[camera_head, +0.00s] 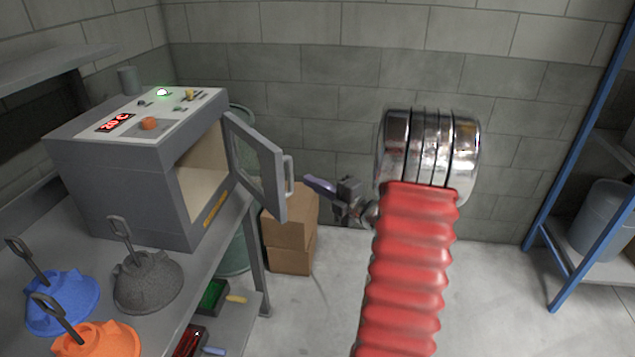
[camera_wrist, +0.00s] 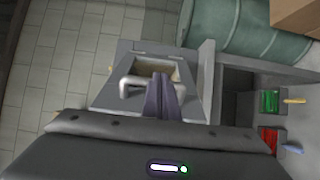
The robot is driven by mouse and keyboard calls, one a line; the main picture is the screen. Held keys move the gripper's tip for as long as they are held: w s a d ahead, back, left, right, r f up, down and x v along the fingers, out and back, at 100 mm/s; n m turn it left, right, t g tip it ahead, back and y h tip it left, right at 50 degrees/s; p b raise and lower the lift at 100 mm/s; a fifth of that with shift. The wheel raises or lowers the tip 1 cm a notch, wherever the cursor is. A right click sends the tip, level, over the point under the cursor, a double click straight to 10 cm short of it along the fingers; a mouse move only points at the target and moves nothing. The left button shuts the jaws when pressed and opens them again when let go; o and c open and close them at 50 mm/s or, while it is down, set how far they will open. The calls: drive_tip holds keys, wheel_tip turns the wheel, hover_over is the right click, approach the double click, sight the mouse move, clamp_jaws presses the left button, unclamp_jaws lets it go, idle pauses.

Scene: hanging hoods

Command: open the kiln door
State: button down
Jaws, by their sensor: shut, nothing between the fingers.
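The grey kiln (camera_head: 130,160) stands on a bench at the left in the head view, with a red display and an orange knob on top. Its door (camera_head: 256,165) stands swung open to the right, showing the pale inside. The door's light handle (camera_head: 289,174) faces my gripper (camera_head: 308,181), whose narrow fingers are shut and empty just right of it. In the wrist view the fingers (camera_wrist: 160,82) point at the door (camera_wrist: 112,96), close beside the handle (camera_wrist: 128,88). I cannot tell whether they touch the door or handle.
Blue (camera_head: 62,302), grey (camera_head: 147,282) and orange (camera_head: 97,340) hoods with hooks sit on the bench. Cardboard boxes (camera_head: 291,235) and a greenish barrel (camera_head: 236,250) stand behind the door. A blue-framed shelf (camera_head: 565,200) stands at the right. The middle floor is clear.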

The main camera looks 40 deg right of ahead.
sight(291, 180)
drive_tip(key=a, duration=0.3)
drive_tip(key=s+a, duration=0.3)
drive_tip(key=s, duration=0.6)
drive_tip(key=c, duration=2.5)
unclamp_jaws()
drive_tip(key=shift+s, duration=0.1)
